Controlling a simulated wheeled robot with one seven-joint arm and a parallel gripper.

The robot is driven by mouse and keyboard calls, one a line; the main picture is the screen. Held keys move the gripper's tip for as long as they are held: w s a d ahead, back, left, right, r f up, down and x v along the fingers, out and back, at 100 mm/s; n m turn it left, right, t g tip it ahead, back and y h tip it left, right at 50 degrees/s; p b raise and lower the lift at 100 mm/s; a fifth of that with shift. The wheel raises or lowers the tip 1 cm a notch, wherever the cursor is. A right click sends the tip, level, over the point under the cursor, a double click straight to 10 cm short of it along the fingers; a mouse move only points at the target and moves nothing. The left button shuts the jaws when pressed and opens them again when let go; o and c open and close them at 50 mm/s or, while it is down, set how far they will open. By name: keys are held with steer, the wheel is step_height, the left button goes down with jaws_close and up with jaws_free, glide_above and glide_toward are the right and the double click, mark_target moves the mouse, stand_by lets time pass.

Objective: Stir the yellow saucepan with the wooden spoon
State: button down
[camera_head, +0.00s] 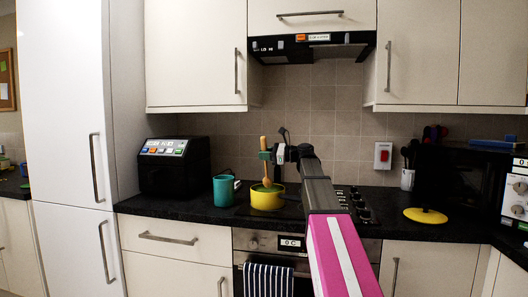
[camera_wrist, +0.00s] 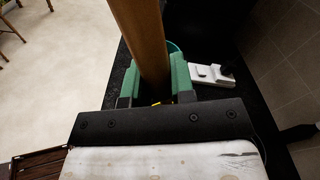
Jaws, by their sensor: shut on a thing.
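The yellow saucepan (camera_head: 265,202) stands on the hob, with a greenish rim or contents showing at its top. The wooden spoon (camera_head: 267,184) is upright, its head low at the saucepan's opening; I cannot tell how deep it reaches. My gripper (camera_head: 265,155) is above the saucepan, shut on the spoon's handle. In the wrist view, the handle (camera_wrist: 142,40) rises between the green fingertips of my gripper (camera_wrist: 154,80). The saucepan is mostly hidden there, with only a small yellow patch below the fingers.
A teal mug (camera_head: 223,191) stands just left of the saucepan, and a black toaster-like appliance (camera_head: 174,167) is further left. A yellow lid (camera_head: 425,215) lies on the right counter. The range hood (camera_head: 312,47) hangs above. A striped towel (camera_head: 268,279) hangs on the oven.

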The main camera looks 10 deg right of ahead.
steer(key=shift+w+d+f, duration=0.15)
steer(key=shift+w+f, duration=0.2)
steer(key=shift+f, duration=0.55)
steer(key=shift+w+d+f, duration=0.1)
steer(key=shift+w+f, duration=0.3)
steer(key=shift+f, duration=0.55)
steer(key=shift+w+d+f, duration=0.15)
steer(key=shift+w+f, duration=0.2)
steer(key=shift+f, duration=0.55)
steer(key=shift+s, duration=0.15)
